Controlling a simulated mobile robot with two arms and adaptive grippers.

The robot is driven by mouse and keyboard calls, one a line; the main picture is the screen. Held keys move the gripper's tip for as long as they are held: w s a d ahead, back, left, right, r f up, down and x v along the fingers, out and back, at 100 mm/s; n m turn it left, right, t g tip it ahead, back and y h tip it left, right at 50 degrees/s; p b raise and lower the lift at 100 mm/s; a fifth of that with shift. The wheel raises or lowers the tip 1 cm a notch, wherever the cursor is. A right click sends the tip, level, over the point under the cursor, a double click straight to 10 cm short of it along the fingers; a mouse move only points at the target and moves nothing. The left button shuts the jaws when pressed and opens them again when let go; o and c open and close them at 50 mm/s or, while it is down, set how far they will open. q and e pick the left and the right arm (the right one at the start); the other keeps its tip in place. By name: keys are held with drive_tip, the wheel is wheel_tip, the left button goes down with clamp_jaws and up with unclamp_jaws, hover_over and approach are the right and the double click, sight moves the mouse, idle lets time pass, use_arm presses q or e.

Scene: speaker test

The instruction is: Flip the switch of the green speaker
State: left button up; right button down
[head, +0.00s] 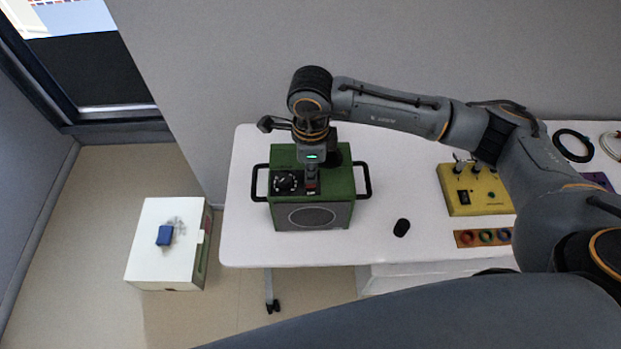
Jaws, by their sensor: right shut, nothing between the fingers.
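The green speaker (338,214) stands on the left part of the white table, with black handles on both sides and a round grille on its front. A black panel with a dial (286,183) sits on its top left. My right gripper (311,190) points down over the top of the speaker, at the right end of the black panel. It is shut and empty. Its fingertips are at or very near the panel; I cannot tell if they touch. The switch is not clearly visible and may be hidden by the gripper. My left gripper is not in view.
The white table (400,254) has free room right of the speaker, around a small black object (401,227). A yellow box (468,205) and a strip with coloured rings (483,237) lie further right. A white box (150,262) with a blue item stands on the floor.

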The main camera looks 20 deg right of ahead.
drive_tip(key=shift+s+f+b, duration=0.1)
drive_tip(key=shift+f+b, duration=0.95)
drive_tip(key=shift+b, duration=0.05)
idle(1.0)
drive_tip(key=shift+r, duration=0.1)
drive_tip(key=shift+r+p, duration=0.35)
drive_tip(key=shift+r, duration=0.15)
drive_tip(key=shift+r+p, duration=1.15)
drive_tip(key=shift+r, duration=1.8)
